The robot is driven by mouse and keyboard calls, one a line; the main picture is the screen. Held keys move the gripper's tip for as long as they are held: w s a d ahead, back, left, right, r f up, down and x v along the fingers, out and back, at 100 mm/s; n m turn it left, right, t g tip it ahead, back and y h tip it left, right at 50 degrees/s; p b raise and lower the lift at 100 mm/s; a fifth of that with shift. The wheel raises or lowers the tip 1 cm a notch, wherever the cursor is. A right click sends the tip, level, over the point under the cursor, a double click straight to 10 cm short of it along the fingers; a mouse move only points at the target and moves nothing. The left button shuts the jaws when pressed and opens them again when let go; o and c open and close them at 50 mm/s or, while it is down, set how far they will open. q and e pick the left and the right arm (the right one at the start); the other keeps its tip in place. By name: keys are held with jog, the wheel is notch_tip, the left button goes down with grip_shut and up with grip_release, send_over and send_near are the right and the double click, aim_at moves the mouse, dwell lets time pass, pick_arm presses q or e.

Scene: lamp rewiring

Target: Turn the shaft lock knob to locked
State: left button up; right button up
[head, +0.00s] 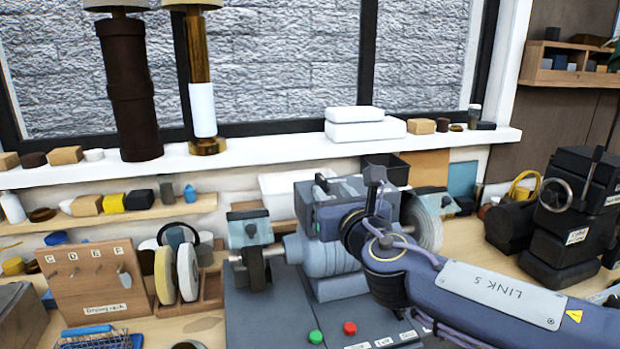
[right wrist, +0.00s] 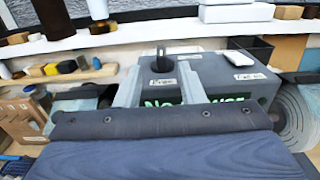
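The shaft lock knob (right wrist: 162,65) is a black knob with an upright handle, on top of the grinder's grey housing (right wrist: 225,68). It also shows in the head view (head: 321,184). White labels lie near it; the front one seems to read "Free", the others are too small to read. My right gripper (right wrist: 163,60) is open, its pale fingers apart on either side of the knob in the right wrist view. I cannot tell whether they touch it. In the head view my right wrist and arm hide much of the housing. My left gripper is not in view.
A grinding wheel (head: 424,226) stands to the right of the housing. A green button (head: 315,337) and a red button (head: 349,328) sit on the front base. Black machine blocks (head: 570,225) stand right.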

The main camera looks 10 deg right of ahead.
aim_at(324, 182)
jog(key=w, duration=0.6)
jog(key=shift+c, duration=0.3)
grip_shut()
